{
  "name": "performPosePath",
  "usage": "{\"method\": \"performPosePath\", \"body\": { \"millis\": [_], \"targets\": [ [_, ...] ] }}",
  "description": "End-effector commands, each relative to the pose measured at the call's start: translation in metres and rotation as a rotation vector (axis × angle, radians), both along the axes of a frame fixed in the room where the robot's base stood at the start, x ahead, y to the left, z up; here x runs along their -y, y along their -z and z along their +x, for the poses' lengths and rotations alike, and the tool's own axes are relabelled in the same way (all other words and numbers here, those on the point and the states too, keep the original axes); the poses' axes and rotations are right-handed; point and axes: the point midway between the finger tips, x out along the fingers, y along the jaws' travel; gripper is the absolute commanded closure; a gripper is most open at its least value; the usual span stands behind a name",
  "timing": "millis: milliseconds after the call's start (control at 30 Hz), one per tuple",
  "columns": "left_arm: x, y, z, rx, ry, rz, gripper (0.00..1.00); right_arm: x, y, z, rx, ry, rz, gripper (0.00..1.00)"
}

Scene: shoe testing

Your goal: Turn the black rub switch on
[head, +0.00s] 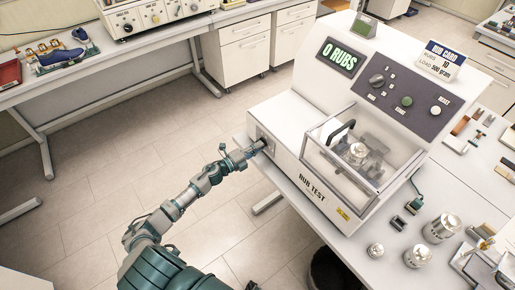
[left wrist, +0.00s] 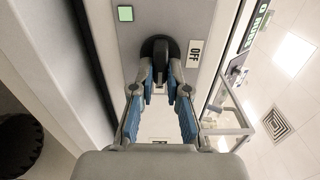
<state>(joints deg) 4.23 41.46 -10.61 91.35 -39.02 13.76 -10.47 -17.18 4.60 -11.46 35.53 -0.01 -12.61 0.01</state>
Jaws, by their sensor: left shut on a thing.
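The black rub switch (left wrist: 160,50) is on the side panel of the white rub test machine (head: 308,132). An "OFF" label (left wrist: 194,54) is beside the switch and a green square (left wrist: 125,13) is on the panel near it. My left gripper (left wrist: 160,72) has its fingertips closed on the switch lever from both sides. In the head view my left gripper (head: 257,148) meets the machine's left side and mostly hides the switch. The display (head: 338,57) reads "0 RUBS" in green. My right gripper is not in view.
A clear cover (head: 352,150) encloses the machine's test stage. Metal weights (head: 418,255) stand on the table at the lower right. A rub card (head: 440,60) stands on top of the machine. The floor left of the machine is open around my arm.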

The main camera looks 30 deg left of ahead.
Motion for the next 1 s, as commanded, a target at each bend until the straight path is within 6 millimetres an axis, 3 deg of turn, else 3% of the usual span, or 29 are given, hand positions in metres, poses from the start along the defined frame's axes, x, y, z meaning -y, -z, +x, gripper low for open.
{"method": "performPosePath", "body": {
  "millis": [33, 333, 367, 400, 467, 767, 1000],
  "targets": [
    [0.001, 0.008, -0.002, -0.01, 0.003, 0.006, 1.0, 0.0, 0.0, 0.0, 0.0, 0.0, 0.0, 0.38],
    [0.002, 0.009, -0.003, -0.012, 0.004, 0.007, 1.0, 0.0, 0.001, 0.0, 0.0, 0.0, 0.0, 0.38],
    [0.002, 0.009, -0.003, -0.012, 0.004, 0.007, 0.8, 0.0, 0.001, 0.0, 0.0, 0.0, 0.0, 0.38],
    [0.002, 0.009, -0.003, -0.012, 0.004, 0.007, 0.7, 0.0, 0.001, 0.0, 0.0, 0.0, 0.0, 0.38],
    [0.002, 0.008, -0.002, -0.011, 0.004, 0.007, 0.6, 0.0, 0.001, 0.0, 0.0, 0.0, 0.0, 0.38],
    [0.001, 0.004, -0.003, -0.005, 0.002, 0.004, 0.6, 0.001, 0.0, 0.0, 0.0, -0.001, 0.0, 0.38],
    [-0.012, 0.006, -0.034, -0.009, 0.002, 0.004, 0.6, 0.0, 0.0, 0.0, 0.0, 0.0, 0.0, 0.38]
  ]
}}
